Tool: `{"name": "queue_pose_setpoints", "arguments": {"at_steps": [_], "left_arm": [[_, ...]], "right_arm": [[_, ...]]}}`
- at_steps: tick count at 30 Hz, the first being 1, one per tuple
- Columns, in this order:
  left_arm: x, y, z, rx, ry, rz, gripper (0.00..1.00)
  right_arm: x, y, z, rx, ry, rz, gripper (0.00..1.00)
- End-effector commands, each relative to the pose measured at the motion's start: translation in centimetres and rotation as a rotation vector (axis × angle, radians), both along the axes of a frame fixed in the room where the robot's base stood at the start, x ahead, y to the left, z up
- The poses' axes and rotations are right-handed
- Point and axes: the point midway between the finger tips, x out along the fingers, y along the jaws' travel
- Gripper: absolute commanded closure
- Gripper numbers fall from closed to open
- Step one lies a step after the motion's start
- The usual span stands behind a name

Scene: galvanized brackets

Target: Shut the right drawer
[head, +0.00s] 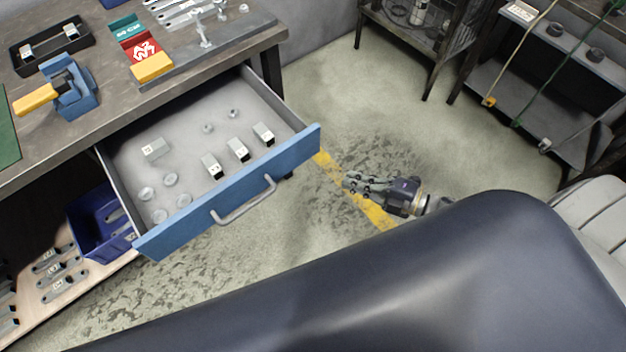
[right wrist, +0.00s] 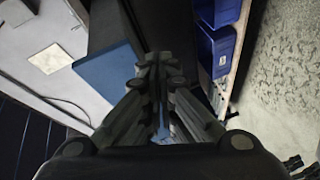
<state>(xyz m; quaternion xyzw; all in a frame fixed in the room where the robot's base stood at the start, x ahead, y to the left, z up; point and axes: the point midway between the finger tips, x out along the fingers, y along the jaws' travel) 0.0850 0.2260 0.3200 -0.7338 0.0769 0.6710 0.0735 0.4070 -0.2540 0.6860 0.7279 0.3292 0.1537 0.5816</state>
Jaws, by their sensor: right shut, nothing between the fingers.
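The right drawer (head: 228,198) has a blue front with a grey bar handle (head: 245,202). It stands pulled out from the workbench (head: 190,85) in the head view, with small metal blocks and round pieces inside. My right gripper (head: 350,182) is to the right of the drawer front, apart from it, over the floor. Its fingers point left toward the drawer. In the right wrist view the fingers (right wrist: 160,70) are together with nothing between them. My left gripper does not show.
A blue bin (head: 92,228) and metal brackets (head: 60,268) lie on the shelf under the bench. A vise-like blue tool (head: 75,95) and a black tray (head: 50,45) are on the benchtop. Metal racks (head: 540,75) stand at the back right. The floor right of the drawer is clear.

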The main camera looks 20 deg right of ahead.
Motion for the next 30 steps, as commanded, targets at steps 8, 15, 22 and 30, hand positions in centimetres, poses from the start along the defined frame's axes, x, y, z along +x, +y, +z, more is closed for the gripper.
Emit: {"name": "queue_pose_setpoints", "arguments": {"at_steps": [8, 15, 22, 30], "left_arm": [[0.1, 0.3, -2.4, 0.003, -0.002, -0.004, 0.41], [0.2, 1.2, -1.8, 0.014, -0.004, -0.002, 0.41], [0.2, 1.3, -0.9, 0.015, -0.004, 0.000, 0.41], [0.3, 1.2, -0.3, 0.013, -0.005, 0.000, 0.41]], "right_arm": [[-4.1, 5.1, 6.5, -0.048, -0.308, 0.374, 1.00], [-3.4, 7.3, 7.3, -0.046, -0.329, 0.394, 1.00], [-1.0, 11.7, 7.5, -0.045, -0.330, 0.391, 1.00], [2.1, 14.8, 7.2, -0.048, -0.327, 0.389, 1.00]]}}
